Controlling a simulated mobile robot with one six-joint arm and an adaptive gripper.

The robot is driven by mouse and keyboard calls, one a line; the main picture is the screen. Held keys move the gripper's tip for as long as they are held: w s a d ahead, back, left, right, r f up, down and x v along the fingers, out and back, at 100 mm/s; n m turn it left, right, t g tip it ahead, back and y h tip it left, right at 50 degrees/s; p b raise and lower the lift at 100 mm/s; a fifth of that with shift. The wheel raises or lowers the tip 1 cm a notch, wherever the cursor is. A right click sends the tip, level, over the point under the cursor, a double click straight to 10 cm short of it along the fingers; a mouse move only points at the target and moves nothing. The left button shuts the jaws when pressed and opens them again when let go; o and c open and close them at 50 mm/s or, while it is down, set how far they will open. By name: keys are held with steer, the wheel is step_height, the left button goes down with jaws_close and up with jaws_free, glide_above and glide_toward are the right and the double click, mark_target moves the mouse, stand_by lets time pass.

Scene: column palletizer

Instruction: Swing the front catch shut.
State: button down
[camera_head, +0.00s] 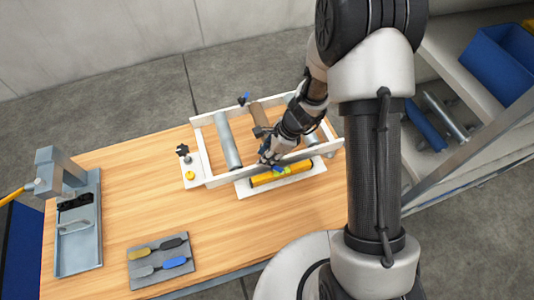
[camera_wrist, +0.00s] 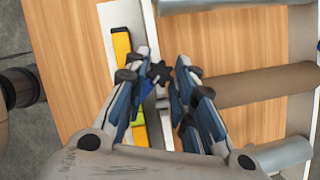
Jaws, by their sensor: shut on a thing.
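The front catch shows in the wrist view as a black star-shaped knob (camera_wrist: 160,73) with a blue part (camera_wrist: 148,88) beside it, at the front rail of the white frame. My gripper (camera_wrist: 162,66) has its two fingers on either side of the knob and is shut on the catch. In the head view my gripper (camera_head: 268,158) is low at the front rail (camera_head: 235,177) and hides most of the catch. The catch's exact angle cannot be told. The white frame holds grey rollers (camera_head: 228,142) and a brown roller (camera_head: 259,114).
A yellow level (camera_head: 280,174) lies just in front of the frame. A black knob (camera_head: 183,151) and a yellow knob (camera_head: 190,175) are at the left.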

steer(key=n+p, duration=0.1)
steer(key=n, duration=0.1)
steer(key=n+g, duration=0.1)
steer(key=n, duration=0.1)
steer(key=shift+w+g+p, duration=0.15)
steer(key=shift+g+p, duration=0.15)
steer(key=shift+p, duration=0.05)
steer(key=shift+w+a+n+g+h, duration=0.15)
steer(key=shift+n+g, duration=0.3)
steer(key=shift+n, duration=0.8)
steer(key=shift+d+n+g+h, duration=0.1)
steer(key=shift+n+g+h, duration=0.25)
steer(key=shift+n, duration=0.9)
steer(key=c, duration=1.3)
jaws_free()
steer(key=shift+c, duration=0.2)
steer(key=v, duration=1.2)
